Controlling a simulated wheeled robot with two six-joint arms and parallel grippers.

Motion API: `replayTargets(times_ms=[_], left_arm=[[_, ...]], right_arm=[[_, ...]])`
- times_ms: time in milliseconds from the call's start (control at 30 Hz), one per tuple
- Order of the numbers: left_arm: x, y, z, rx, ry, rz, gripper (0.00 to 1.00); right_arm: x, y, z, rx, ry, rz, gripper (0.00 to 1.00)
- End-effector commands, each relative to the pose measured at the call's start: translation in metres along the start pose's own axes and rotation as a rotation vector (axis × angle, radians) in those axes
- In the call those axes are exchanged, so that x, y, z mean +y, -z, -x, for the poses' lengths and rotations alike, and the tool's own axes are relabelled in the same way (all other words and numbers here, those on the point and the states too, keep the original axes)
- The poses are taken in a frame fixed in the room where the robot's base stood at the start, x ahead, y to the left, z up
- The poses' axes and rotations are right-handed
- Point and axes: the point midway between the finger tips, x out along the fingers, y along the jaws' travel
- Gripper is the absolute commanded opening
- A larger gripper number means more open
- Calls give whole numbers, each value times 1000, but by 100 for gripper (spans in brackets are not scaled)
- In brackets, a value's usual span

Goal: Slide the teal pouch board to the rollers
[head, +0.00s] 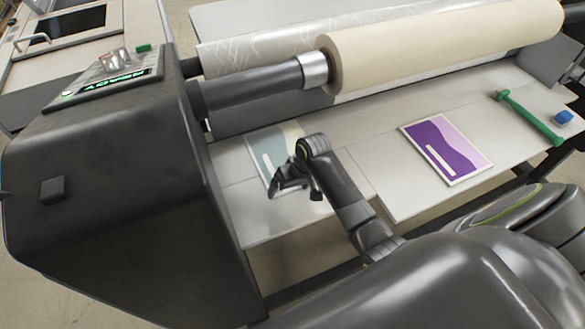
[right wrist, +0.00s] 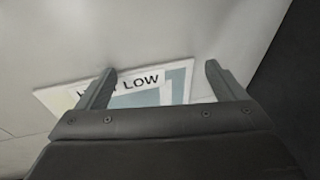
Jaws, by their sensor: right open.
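The teal pouch board (head: 266,150) lies flat on the grey feed table, a pale teal and cream print partly hidden by my right gripper. My right gripper (head: 290,190) is over the board's near right part, open with nothing between its fingers. In the right wrist view the fingers (right wrist: 158,85) stand apart over the board (right wrist: 135,99), which carries a white strip with black lettering ending in "LOW". I cannot tell whether the fingertips touch the board. The rollers (head: 258,85) are at the table's far side, beyond the board. My left gripper is not in view.
A purple board (head: 446,150) lies to the right on the table (head: 372,165). A green-handled tool (head: 530,118) and a blue object (head: 564,117) are at the far right. A dark machine housing (head: 110,185) with a lit display stands left. The table between the boards is clear.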

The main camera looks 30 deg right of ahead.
Motion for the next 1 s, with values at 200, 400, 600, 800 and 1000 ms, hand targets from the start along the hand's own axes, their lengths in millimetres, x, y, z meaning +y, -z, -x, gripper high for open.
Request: replayTargets(times_ms=[200, 400, 600, 800, 1000], left_arm=[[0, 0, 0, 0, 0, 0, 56], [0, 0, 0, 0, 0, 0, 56], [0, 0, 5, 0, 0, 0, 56], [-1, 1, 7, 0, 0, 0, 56], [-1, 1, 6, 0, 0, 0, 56]], right_arm=[[0, 1, -1, -2, 0, -1, 91], [0, 1, -1, -2, 0, -1, 91], [0, -2, 0, -4, 0, -2, 91], [0, -5, 0, -4, 0, -2, 91], [-6, -5, -2, -4, 2, -2, 91]])
